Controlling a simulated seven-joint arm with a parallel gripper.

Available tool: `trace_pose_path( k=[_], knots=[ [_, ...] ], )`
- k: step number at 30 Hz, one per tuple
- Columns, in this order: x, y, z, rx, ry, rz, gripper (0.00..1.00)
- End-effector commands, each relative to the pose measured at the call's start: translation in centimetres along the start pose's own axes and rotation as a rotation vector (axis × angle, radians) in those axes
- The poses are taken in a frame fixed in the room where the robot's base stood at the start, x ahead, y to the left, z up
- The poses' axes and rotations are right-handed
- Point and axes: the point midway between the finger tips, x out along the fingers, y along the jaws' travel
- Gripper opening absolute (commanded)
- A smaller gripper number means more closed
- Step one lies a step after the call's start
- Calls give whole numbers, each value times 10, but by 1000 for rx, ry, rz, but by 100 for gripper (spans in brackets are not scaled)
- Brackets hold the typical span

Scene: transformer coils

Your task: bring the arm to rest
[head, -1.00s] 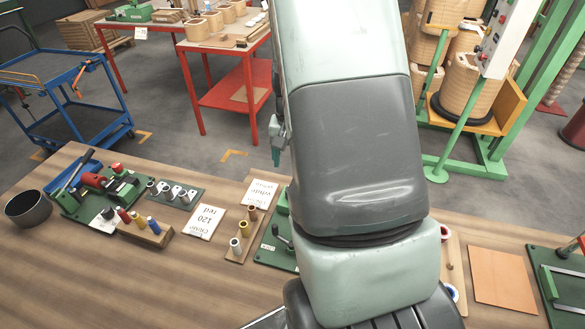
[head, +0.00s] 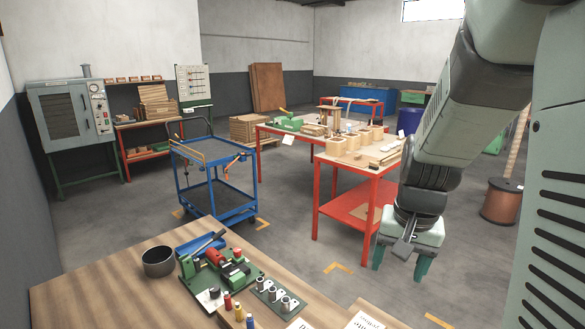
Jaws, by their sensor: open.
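My gripper (head: 402,270) hangs at the right of the head view, with its two green fingers pointing down and apart. Nothing shows between the fingers. It is beyond the far edge of the wooden workbench (head: 110,285), over the grey floor, and in front of the red table in the picture. My arm comes down to it from the upper right.
The bench holds a dark bowl (head: 158,262), a green winding device (head: 225,270), metal cylinders (head: 272,291) and small coloured spools (head: 238,311). A blue trolley (head: 215,180) and a red table (head: 345,207) with wooden parts stand behind. Floor between them is clear.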

Motion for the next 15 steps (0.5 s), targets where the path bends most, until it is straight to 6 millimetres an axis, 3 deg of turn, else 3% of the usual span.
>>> trace_pose_path(
  k=[1, 6, 12, 15],
  knots=[
    [-25, -9, 10, -40, 36, -14, 68],
    [-87, -26, 52, -164, 122, -44, 68],
    [-138, -32, 110, -302, 228, -64, 68],
    [-153, -31, 135, -355, 271, -68, 68]
  ],
)
